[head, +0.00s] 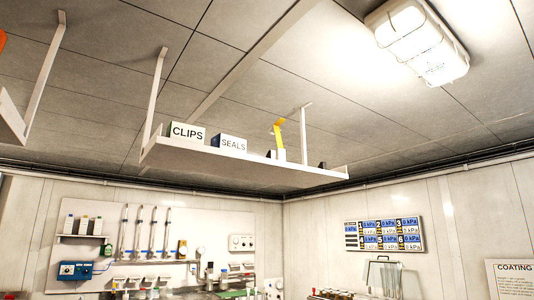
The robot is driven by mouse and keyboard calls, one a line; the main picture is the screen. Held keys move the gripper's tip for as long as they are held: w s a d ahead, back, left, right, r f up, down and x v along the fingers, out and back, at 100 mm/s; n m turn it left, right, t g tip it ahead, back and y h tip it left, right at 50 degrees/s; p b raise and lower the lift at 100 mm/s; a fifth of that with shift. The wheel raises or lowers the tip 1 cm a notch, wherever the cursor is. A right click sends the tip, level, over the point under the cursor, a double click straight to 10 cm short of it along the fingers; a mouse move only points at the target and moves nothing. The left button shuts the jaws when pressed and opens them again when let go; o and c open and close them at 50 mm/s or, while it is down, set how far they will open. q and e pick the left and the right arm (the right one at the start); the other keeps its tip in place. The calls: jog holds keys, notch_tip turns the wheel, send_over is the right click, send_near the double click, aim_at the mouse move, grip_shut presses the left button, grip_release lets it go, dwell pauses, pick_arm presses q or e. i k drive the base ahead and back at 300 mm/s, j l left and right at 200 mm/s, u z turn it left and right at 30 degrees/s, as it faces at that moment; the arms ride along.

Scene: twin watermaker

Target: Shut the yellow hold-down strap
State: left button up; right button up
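A yellow strap (279,133) stands up near the right end of a white hanging shelf (235,174) in the head view. It rises at a slant from a small white block (280,156), and its top end bends over to the right. Small dark parts show beside its base; what they are is too small to tell. The strap's lower end and its catch cannot be made out. Neither of my grippers is in view.
On the shelf stand a box marked CLIPS (187,133) and a box marked SEALS (229,144). White hangers hold the shelf from the ceiling. A lamp (418,38) is at the upper right. A work counter and wall tools show below. Air under the shelf looks free.

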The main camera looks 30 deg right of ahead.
aim_at(277, 131)
jog(key=z, duration=1.3)
jog(key=i+l+z, duration=0.1)
jog(key=z, duration=0.35)
jog(key=i+l+z, duration=0.1)
jog(key=z, duration=0.4)
jog(key=i+z, duration=0.1)
jog(key=z, duration=0.35)
jog(key=i+z, duration=0.15)
jog(key=i, duration=1.35)
jog(key=i+u, duration=0.4)
jog(key=i, duration=0.25)
jog(key=i+l+u, duration=0.15)
jog(key=i+u, duration=0.2)
jog(key=i, duration=0.3)
jog(key=i+j+u, duration=0.1)
jog(key=i+u, duration=0.6)
jog(key=i+l+u, duration=0.15)
jog(key=i+u, duration=0.5)
jog(key=i, duration=0.45)
jog(key=i+u, duration=0.25)
jog(key=i, duration=0.45)
jog(key=i+l+u, duration=0.1)
jog(key=u, duration=3)
jog(key=l, duration=0.1)
